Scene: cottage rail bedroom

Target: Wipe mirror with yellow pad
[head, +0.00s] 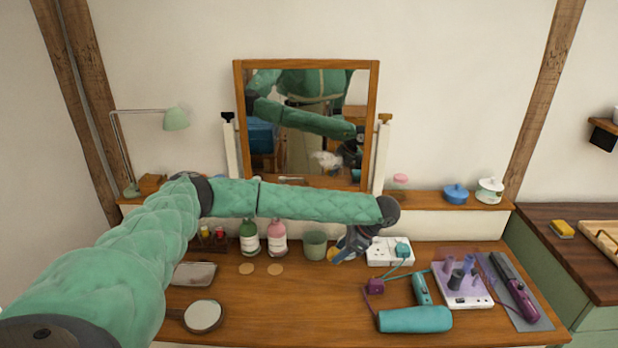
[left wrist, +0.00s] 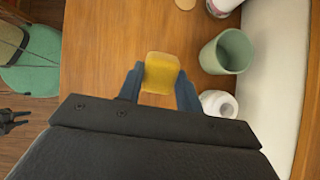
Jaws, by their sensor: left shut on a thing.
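The mirror (head: 312,105) stands upright in a wooden frame at the back of the dressing table, tilting between two white posts. It reflects my green body and arm. My left gripper (head: 347,247) is low over the table in front of the mirror, right of the green cup. In the left wrist view its blue fingers (left wrist: 160,88) are shut on the yellow pad (left wrist: 161,72), gripping its two sides. In the head view the pad is mostly hidden by the gripper. A dark pronged shape (left wrist: 10,120) at the left wrist view's left edge may be my right gripper.
A green cup (head: 315,245), bottles (head: 277,240) and a white socket strip (head: 390,251) stand near the gripper. A teal hairdryer (head: 415,319), hand mirror (head: 203,316) and styling tools (head: 514,285) lie in front. Another yellow pad (head: 562,229) is on the right cabinet. The table's front middle is clear.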

